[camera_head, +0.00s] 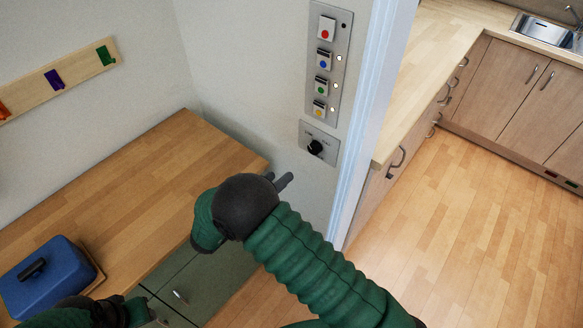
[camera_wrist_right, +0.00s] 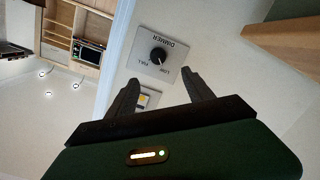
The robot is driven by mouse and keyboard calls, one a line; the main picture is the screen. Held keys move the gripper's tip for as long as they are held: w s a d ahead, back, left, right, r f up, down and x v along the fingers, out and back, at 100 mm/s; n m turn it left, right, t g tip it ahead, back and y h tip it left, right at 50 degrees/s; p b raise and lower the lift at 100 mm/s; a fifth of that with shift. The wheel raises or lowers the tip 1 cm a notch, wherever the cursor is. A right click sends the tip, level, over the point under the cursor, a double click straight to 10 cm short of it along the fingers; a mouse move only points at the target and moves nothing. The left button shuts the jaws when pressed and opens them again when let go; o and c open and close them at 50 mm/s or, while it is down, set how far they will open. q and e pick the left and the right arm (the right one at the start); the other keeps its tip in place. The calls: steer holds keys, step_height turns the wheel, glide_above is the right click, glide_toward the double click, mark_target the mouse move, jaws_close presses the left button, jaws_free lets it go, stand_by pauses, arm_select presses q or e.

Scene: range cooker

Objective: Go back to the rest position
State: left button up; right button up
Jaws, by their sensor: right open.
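My right gripper (camera_head: 283,180) is in the middle of the head view, in front of the wall and just below the dimmer plate. In the right wrist view its two fingers (camera_wrist_right: 160,82) are spread and nothing is between them. The black dimmer knob (camera_head: 315,147) sits on its metal plate and shows just past the fingertips in the wrist view (camera_wrist_right: 158,54). I cannot tell the exact gap, but no grip on the knob shows. My left arm (camera_head: 85,314) shows only partly at the bottom left edge; its gripper is largely cut off.
A panel with coloured buttons (camera_head: 325,60) is above the dimmer. A wooden counter (camera_head: 150,165) with a blue lidded box (camera_head: 48,280) is at left, over green drawers (camera_head: 190,280). The wall edge (camera_head: 375,100) stands right of my gripper. Open floor (camera_head: 470,230) lies beyond.

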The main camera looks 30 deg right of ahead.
steer(key=shift+v, duration=0.95)
